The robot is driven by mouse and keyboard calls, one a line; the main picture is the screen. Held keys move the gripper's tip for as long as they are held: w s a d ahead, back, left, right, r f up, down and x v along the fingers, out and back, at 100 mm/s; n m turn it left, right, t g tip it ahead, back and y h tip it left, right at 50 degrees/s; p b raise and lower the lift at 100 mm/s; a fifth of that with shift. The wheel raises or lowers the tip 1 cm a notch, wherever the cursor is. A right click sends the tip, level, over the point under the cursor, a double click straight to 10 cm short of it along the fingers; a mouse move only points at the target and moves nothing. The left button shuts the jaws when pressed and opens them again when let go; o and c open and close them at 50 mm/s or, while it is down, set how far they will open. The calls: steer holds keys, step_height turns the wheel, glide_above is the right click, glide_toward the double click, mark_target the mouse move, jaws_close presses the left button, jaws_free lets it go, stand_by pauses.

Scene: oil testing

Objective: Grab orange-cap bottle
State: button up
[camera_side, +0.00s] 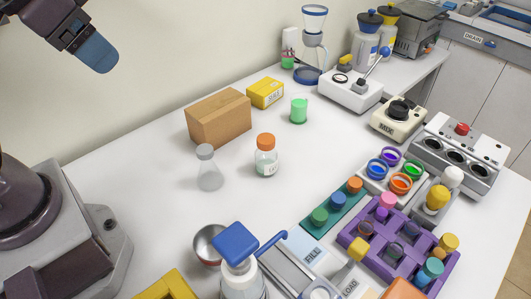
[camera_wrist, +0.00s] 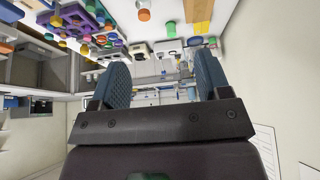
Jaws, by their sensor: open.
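In the wrist view, which shows the scene upside down, the orange-cap bottle (camera_wrist: 143,8) is at the top edge and partly cut off. My gripper (camera_side: 97,53) is high at the upper left of the side view, well away from the bottle. In the wrist view my gripper (camera_wrist: 163,68) has its two blue fingers wide apart with nothing held between them.
Behind the bottle are the cardboard box (camera_side: 219,119), a yellow box (camera_side: 265,93) and a green container (camera_side: 299,110). A purple rack (camera_side: 447,267) with coloured vials stands at the front right. A metal bowl (camera_side: 207,245) and a blue-capped bottle (camera_side: 237,245) are in front. Table around the bottle is clear.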

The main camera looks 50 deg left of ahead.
steer(key=shift+o, duration=1.4)
